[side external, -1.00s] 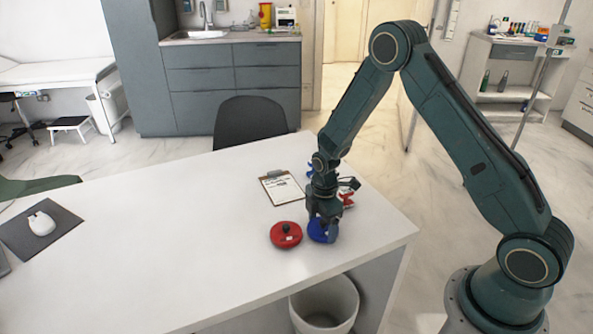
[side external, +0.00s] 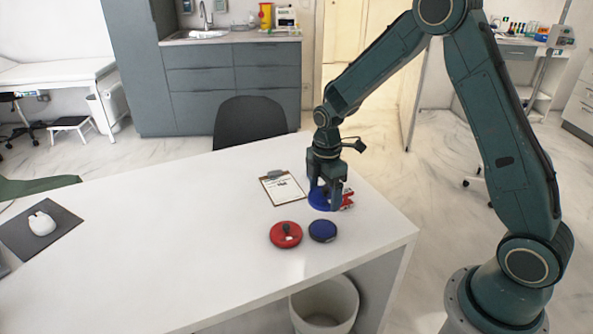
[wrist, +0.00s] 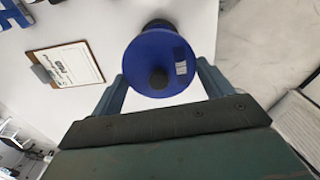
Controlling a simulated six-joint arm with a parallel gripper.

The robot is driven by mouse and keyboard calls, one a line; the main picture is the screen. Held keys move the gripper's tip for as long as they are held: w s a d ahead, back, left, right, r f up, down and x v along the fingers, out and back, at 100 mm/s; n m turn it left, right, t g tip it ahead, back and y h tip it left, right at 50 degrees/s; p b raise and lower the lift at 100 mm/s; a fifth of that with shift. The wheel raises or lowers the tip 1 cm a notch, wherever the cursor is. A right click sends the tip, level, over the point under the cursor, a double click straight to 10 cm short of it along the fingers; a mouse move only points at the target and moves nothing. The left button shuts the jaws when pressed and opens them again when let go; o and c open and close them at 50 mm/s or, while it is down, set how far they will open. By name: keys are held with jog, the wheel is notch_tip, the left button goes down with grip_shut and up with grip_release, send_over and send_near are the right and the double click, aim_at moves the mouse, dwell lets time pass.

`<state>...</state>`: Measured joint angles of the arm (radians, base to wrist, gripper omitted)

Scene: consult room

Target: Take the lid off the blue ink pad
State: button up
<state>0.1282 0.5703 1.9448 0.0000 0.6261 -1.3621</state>
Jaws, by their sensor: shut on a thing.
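The blue ink pad (side external: 322,231) sits on the white table with its round dark blue face uncovered. Its blue lid (side external: 319,199) is in my gripper (side external: 325,201), away from the pad and farther back in the side view. In the wrist view the round blue lid (wrist: 160,50) with a black knob is between the two fingers of my gripper (wrist: 165,84). A pale marked label shows on the lid. The fingers hide part of the lid in the side view, and I cannot tell its exact height above the table.
A red ink pad (side external: 286,235) with a black-knobbed lid stands left of the blue pad. A clipboard (side external: 282,187) lies behind. A red item (side external: 347,198) is partly hidden beside my gripper. A bin (side external: 325,305) stands below the table edge. The table's left middle is clear.

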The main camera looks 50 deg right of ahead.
notch_tip(320, 180, up, 9)
jog(key=shift+f, duration=0.1)
jog(key=shift+w, duration=0.1)
dwell(0.7)
jog(key=w+a+n, duration=0.4)
jog(key=w+n, duration=0.2)
jog(key=w, duration=0.5)
jog(key=n, duration=0.7)
send_over(249, 217)
jog(key=shift+f, duration=0.15)
notch_tip(249, 217, down, 16)
jog(key=shift+r, duration=0.1)
jog(key=shift+f, duration=2.1)
